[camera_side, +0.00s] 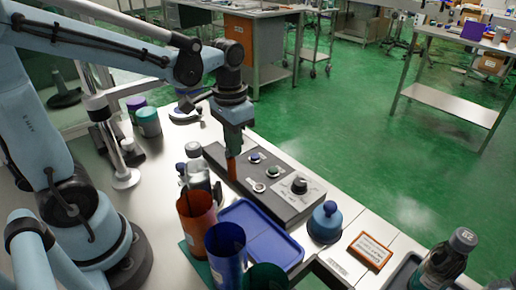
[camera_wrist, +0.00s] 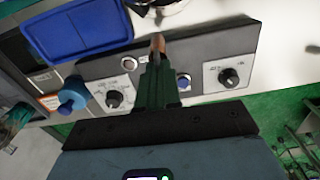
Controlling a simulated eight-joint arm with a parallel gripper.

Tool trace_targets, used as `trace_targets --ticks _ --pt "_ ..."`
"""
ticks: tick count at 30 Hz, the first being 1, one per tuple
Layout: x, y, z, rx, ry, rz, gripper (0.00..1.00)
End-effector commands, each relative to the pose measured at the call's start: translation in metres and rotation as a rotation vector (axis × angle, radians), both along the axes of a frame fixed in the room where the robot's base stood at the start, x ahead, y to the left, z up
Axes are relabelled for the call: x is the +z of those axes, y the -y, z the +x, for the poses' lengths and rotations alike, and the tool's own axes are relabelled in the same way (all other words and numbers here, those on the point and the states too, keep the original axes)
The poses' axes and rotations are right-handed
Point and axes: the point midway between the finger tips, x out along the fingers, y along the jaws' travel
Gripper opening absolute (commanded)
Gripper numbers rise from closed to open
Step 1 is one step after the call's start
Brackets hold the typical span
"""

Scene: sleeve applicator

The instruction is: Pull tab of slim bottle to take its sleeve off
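My gripper (camera_side: 232,168) points down above the control panel; its brown fingertips also show in the wrist view (camera_wrist: 158,43). The fingers look closed together, with nothing visible between them. Clear bottles with grey caps (camera_side: 196,173) stand just left of the panel in the side view, close to my gripper but apart from it. Which one is the slim bottle I cannot tell. Part of a clear, shiny object (camera_wrist: 155,8) is cut off at the top of the wrist view. No pull tab or sleeve edge can be made out.
The dark control panel (camera_side: 270,193) has knobs and buttons. A blue tray (camera_side: 262,236), an orange cup (camera_side: 197,218), a blue cup (camera_side: 226,257) and a blue knobbed object (camera_side: 325,222) stand in front. Another capped bottle (camera_side: 442,262) is at lower right.

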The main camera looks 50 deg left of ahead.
Motion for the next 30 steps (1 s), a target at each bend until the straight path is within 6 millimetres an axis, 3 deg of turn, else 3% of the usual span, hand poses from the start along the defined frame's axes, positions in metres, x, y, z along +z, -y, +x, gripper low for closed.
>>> trace_targets --ticks 17,30 --pt "0.000 0.000 0.004 0.000 0.000 0.000 0.00" --pt "0.022 0.000 0.007 0.000 0.000 0.000 0.00"
